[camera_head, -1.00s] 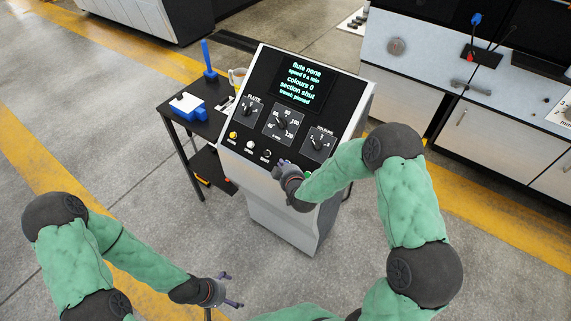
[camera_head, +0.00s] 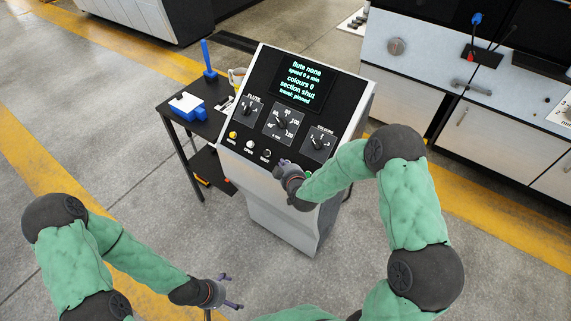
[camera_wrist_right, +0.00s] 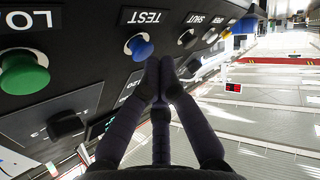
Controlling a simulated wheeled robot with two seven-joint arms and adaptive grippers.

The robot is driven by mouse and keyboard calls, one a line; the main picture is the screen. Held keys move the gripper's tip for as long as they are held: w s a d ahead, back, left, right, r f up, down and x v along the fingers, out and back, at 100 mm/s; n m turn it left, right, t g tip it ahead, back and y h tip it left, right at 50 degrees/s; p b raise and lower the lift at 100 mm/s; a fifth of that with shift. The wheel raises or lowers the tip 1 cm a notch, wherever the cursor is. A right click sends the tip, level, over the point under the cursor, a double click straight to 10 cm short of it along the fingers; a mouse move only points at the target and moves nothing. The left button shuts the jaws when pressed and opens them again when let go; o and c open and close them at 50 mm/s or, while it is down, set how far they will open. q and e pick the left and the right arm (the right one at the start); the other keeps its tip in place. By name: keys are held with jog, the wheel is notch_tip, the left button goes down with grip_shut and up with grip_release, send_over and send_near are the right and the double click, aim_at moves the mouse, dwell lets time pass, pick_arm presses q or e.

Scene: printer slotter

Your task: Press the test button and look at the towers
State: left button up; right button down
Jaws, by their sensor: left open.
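The blue test button (camera_wrist_right: 140,47) sits in a pale ring on the dark console panel, under an upside-down TEST label in the right wrist view. My right gripper (camera_head: 283,164) is at the front of the console (camera_head: 305,195); in the right wrist view its fingertips (camera_wrist_right: 161,72) are together, with nothing seen between them. They are close to the test button; contact cannot be told. In the head view the right hand hides that part of the panel. My left gripper (camera_head: 230,290) is open and empty, low and away from the console. I cannot make out any towers.
The console screen (camera_head: 303,80) reads flute none, colours 0, section shut. Black (camera_head: 267,153), white (camera_head: 250,144) and yellow (camera_head: 233,135) buttons line the panel; a green button (camera_wrist_right: 24,75) is near the blue one. A small table (camera_head: 207,124) stands left of the console.

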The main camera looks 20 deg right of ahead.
jog(key=shift+w+d+f+b, duration=0.2)
jog(key=shift+d+f+b, duration=0.1)
jog(key=shift+f+b, duration=0.2)
dwell(0.8)
jog(key=shift+r, duration=0.15)
jog(key=shift+s+a+r+p, duration=0.4)
jog(key=shift+a+r+p, duration=0.15)
jog(key=shift+r, duration=0.1)
jog(key=shift+s+a+r+p, duration=0.35)
jog(key=shift+a+r+p, duration=0.15)
jog(key=shift+r, duration=0.1)
jog(key=shift+s+a+r+p, duration=0.35)
jog(key=shift+r+p, duration=0.15)
jog(key=shift+r, duration=0.15)
jog(key=shift+s+a+r+p, duration=0.35)
jog(key=shift+a+r+p, duration=0.15)
jog(key=shift+r, duration=0.1)
